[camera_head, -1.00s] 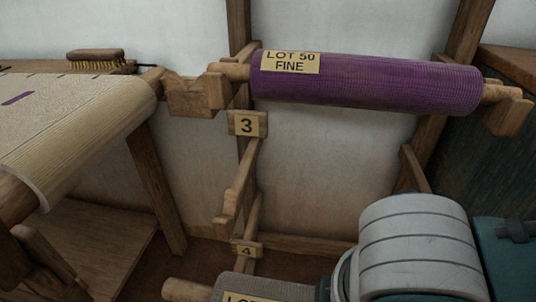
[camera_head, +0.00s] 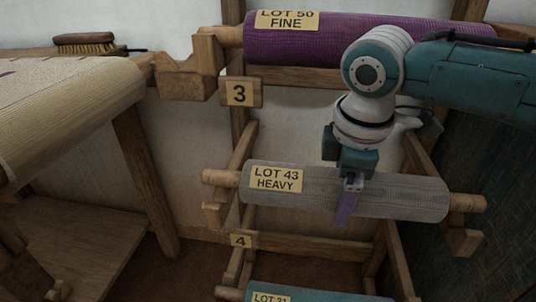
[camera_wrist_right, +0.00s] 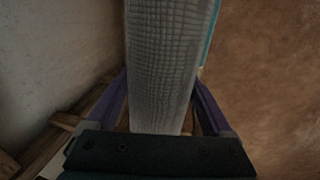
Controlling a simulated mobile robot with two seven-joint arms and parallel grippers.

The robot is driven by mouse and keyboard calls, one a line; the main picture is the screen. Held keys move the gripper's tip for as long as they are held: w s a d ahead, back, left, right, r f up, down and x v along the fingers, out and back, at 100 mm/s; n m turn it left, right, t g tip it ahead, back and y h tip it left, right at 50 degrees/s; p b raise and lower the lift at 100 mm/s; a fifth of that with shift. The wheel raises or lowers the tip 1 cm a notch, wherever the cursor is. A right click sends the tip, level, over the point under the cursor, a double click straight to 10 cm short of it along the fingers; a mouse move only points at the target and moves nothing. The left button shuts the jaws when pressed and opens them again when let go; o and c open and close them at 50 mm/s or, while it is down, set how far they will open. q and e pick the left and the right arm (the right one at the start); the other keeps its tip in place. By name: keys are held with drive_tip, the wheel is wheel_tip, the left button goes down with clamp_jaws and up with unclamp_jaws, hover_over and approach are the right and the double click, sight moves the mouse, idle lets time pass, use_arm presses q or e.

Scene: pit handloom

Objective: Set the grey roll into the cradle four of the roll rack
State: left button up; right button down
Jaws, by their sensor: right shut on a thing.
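The grey roll (camera_head: 400,190), labelled LOT 43 HEAVY, lies nearly level across the roll rack (camera_head: 393,260). My right gripper (camera_head: 346,205) is shut around its middle from above. In the right wrist view, the roll (camera_wrist_right: 168,60) runs between the two purple fingers of the gripper (camera_wrist_right: 160,108). The roll's wooden ends are over the two arms of cradle four: the left arm (camera_head: 214,215) and the right arm (camera_head: 465,242). I cannot tell whether the ends touch them. The number 4 plate (camera_head: 240,241) is below the left arm. My left gripper is not in view.
A purple roll (camera_head: 350,38), LOT 50 FINE, lies in the cradle above, by the number 3 plate (camera_head: 240,93). A teal roll (camera_head: 310,297) shows below. The loom's cloth beam (camera_head: 100,95) is at left, with a brush (camera_head: 88,43) behind it.

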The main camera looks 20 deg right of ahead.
wheel_tip(320, 180, down, 3)
drive_tip(key=shift+f+b, duration=0.15)
drive_tip(key=shift+b, duration=0.55)
drive_tip(key=shift+s, duration=0.1)
unclamp_jaws()
